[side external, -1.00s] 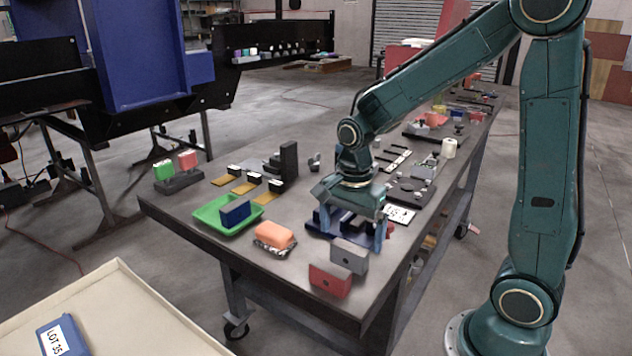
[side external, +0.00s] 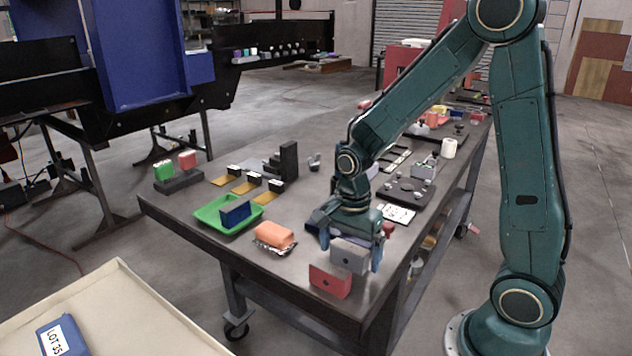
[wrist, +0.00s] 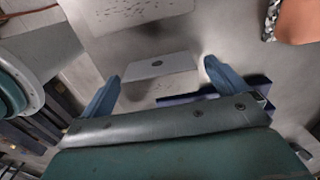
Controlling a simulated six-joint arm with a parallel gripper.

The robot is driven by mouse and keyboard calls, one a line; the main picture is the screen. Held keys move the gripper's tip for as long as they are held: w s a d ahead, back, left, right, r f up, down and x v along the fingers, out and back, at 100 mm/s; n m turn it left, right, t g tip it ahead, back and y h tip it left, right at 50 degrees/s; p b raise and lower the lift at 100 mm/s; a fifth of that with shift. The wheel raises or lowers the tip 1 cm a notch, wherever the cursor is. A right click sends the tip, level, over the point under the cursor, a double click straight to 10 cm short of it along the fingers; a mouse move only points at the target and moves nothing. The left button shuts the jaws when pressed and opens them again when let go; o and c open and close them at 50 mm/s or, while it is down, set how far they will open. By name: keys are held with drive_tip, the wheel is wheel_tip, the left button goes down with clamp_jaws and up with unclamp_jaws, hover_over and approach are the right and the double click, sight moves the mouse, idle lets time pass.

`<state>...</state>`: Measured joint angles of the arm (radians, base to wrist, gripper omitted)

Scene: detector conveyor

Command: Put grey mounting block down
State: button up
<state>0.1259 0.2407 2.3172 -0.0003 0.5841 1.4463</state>
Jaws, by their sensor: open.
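The grey mounting block (side external: 348,257) stands on the bench beside a red block (side external: 330,281), with a dark hole in its face. My gripper (side external: 350,250) is low at the grey block, with one blue finger at each side of it in the side view. In the wrist view, the grey block (wrist: 158,67) lies between and slightly beyond my open fingertips (wrist: 162,78), with gaps visible at both ends. I see no finger touching it. My gripper hides part of the dark blue fixture (wrist: 200,96) behind the block.
An orange block (side external: 274,234) on a speckled base and a green tray (side external: 206,214) holding a blue block (side external: 235,212) stand to the left. A dark plate with small parts (side external: 405,190) lies behind. The bench's front edge is close to the red block.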

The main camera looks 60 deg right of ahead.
sight(350, 246)
drive_tip(key=c, duration=1.4)
drive_tip(key=shift+o, duration=0.2)
drive_tip(key=shift+r, duration=0.15)
wheel_tip(350, 246, up, 20)
idle(0.3)
